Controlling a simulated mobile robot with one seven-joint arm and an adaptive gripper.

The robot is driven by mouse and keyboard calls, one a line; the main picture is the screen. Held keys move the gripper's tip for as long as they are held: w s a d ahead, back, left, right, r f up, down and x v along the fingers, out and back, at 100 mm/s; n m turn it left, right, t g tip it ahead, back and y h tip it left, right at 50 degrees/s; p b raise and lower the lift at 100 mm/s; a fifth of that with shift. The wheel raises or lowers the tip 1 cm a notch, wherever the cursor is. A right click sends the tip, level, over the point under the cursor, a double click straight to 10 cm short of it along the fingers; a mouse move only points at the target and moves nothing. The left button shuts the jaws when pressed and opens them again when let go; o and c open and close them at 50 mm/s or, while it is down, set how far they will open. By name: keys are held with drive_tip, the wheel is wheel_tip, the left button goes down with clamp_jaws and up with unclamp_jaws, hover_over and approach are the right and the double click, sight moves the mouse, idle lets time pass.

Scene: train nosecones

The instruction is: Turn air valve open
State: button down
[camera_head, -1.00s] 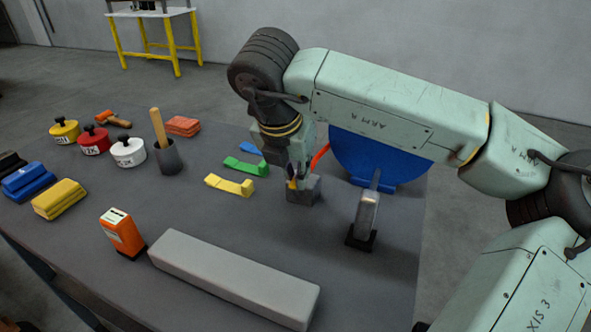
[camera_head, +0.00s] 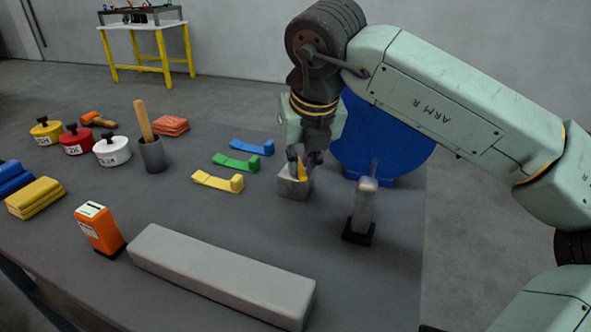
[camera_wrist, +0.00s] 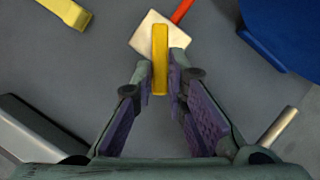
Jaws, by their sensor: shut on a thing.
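The air valve is a small grey block (camera_head: 294,187) on the grey table, with a yellow handle (camera_head: 302,171) on top. In the wrist view the block (camera_wrist: 148,36) looks pale and turned at an angle. A red-orange piece (camera_wrist: 181,10) extends from its far corner there. My gripper (camera_head: 304,160) points down over the block. In the wrist view its fingertips (camera_wrist: 160,72) are on either side of the yellow handle (camera_wrist: 160,62), shut on it. The fingers partly hide the handle in the head view.
A blue half-disc (camera_head: 385,140) stands behind the valve. A grey upright piece on a black base (camera_head: 360,235) is close in front right. Yellow (camera_head: 215,181), green (camera_head: 235,162) and blue (camera_head: 252,147) pieces lie left. A long grey bar (camera_head: 220,275) lies in front.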

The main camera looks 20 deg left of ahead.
drive_tip(key=w+n+g, duration=0.1)
drive_tip(key=n, duration=0.2)
drive_tip(key=w+d+n+g+y+p, duration=0.1)
drive_tip(key=n, duration=0.3)
drive_tip(key=w+n+g+y+p, duration=0.1)
drive_tip(key=n, duration=0.3)
drive_tip(key=shift+w+d+g, duration=0.2)
drive_tip(key=shift+d+g, duration=0.1)
drive_tip(key=shift+d, duration=0.1)
drive_tip(key=c, duration=1.6)
unclamp_jaws()
drive_tip(key=v, duration=1.2)
